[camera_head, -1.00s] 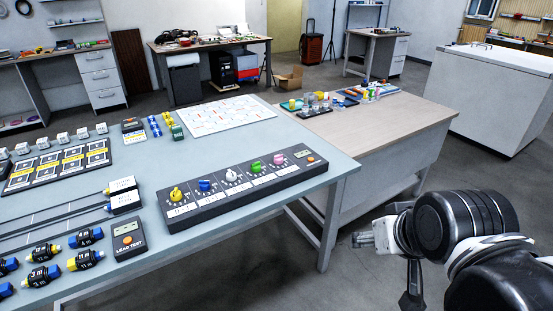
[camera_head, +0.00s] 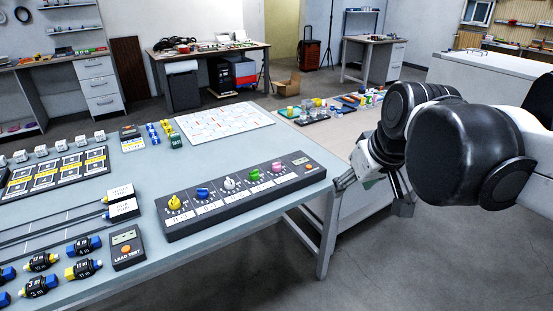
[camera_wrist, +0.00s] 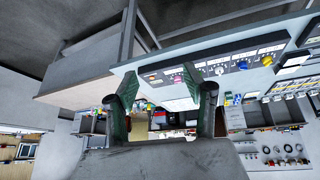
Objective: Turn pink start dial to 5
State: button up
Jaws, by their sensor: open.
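The dial panel (camera_head: 243,207) is a long dark box near the right edge of the grey-blue table. Its knobs run yellow (camera_head: 174,203), blue (camera_head: 203,193), white (camera_head: 230,184), green (camera_head: 254,175) and pink. The pink start dial (camera_head: 277,167) is the rightmost knob, beside a small display unit. In the wrist view the picture is turned over, and the pink dial (camera_wrist: 177,79) shows between the fingers. My gripper (camera_wrist: 158,82) is open and empty. In the head view it is just right of the panel's right end, partly hidden by my arm, apart from the dial.
A lead test box (camera_head: 127,248) and several blue and yellow connectors stand left of the panel. A white board (camera_head: 225,120) lies behind it. A wooden-topped table (camera_head: 345,125) with small items adjoins at the right. The table strip before the panel is clear.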

jog(key=w+a+r+n+g, duration=0.1)
jog(key=w+a+r+n, duration=0.15)
jog(key=w, duration=0.95)
jog(key=n+g+y+p, duration=0.2)
jog(key=n+g+y, duration=0.15)
jog(key=n, duration=0.55)
send_over(278, 163)
jog(key=s+d, duration=0.1)
jog(key=d, duration=0.4)
notch_tip(278, 163, down, 11)
jog(key=x, duration=0.7)
jog(key=b+x, duration=0.1)
jog(key=x, duration=0.6)
jog(key=shift+s+d+f, duration=0.1)
jog(key=shift+s, duration=0.1)
jog(key=c, duration=1.1)
jog(key=shift+c, duration=0.2)
